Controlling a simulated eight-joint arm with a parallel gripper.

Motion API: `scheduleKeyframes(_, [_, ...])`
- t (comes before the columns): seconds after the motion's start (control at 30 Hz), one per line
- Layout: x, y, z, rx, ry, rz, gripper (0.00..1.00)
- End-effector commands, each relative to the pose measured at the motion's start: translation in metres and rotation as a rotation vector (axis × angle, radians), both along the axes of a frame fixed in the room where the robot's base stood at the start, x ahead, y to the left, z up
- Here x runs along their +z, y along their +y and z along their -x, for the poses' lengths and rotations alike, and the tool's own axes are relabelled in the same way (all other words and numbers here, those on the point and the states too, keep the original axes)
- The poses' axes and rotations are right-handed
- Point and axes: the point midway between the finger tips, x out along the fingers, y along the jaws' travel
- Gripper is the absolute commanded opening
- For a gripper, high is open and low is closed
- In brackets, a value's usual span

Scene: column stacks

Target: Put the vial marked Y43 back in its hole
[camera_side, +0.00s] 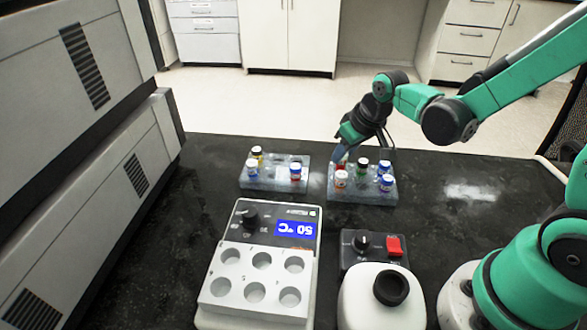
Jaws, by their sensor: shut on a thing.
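My gripper (339,157) reaches down at the back left of the right rack (365,196). It is shut on a red-topped vial (342,164), which is partly hidden by the fingers and the vial in front. I cannot tell whether this vial stands in a hole or is just above it. The right rack also holds a vial with a pale, orange-marked top (341,179), a green-capped vial (362,166) and two blue-capped vials (385,169) (387,184). Labels are too small to read, so I cannot tell which vial is Y43.
A left rack (274,183) holds a yellow-capped vial (257,153), a blue-capped vial (252,168) and a blue-and-red one (295,171). In front stand a heater block (240,294) with empty wells, its display reading 50 °C upside down, and a white device (382,315) with a black cup.

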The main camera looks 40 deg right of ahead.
Motion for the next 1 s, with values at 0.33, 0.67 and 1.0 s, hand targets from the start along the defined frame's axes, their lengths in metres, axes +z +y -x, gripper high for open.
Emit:
scheduleKeyframes(0.33, [0.000,0.000,0.000,0.000,0.000,0.000,0.00])
scheduleKeyframes(0.67, [-0.008,0.000,0.000,0.000,0.000,0.000,0.00])
scheduleKeyframes(1.0, [-0.012,0.000,0.000,0.000,0.000,0.000,0.00])
